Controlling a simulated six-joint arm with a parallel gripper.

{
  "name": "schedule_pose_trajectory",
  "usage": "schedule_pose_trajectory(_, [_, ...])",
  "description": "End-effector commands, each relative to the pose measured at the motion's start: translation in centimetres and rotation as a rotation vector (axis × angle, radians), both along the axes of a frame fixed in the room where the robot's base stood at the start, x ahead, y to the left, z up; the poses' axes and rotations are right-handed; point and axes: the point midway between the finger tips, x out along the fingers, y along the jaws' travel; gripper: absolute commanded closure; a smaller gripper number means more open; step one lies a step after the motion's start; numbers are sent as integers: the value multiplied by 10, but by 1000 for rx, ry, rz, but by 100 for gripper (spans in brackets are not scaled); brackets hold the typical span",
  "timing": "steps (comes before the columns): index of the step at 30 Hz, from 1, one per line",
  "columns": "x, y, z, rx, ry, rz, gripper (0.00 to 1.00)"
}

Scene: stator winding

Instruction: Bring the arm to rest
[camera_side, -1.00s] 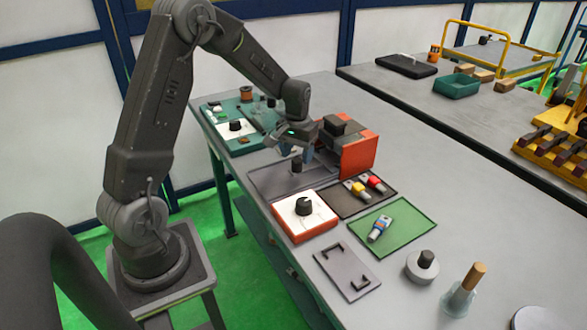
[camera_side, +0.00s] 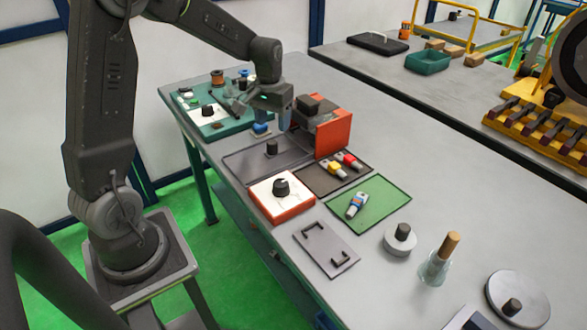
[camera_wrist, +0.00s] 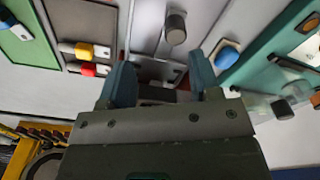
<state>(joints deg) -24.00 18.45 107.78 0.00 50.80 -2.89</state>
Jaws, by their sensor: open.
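My gripper (camera_side: 271,124) hangs over the far end of the bench, left of an orange and black box (camera_side: 334,134) and above a dark grey plate (camera_side: 238,165) with a black knob (camera_side: 272,147). In the wrist view its two blue-grey fingers (camera_wrist: 162,78) stand apart with nothing between them. A blue-topped piece (camera_side: 261,128) sits below and beside the fingers; it also shows right of them in the wrist view (camera_wrist: 226,56).
A white-topped orange block (camera_side: 267,206) with a knob, a dark tray (camera_side: 317,185) with yellow and red connectors, and a green mat (camera_side: 385,198) with a blue connector lie nearer. A teal tray (camera_side: 235,128) lies beyond.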

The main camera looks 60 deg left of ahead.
Motion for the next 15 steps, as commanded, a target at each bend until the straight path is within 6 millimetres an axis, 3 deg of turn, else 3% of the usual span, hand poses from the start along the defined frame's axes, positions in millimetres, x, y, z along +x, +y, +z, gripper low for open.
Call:
schedule_pose_trajectory(1, [-7, -16, 18, 13, -31, -32, 43])
schedule_pose_trajectory(6, [-41, -67, 68, 48, -125, -140, 43])
schedule_pose_trajectory(15, [-126, -138, 114, 90, -298, -326, 43])
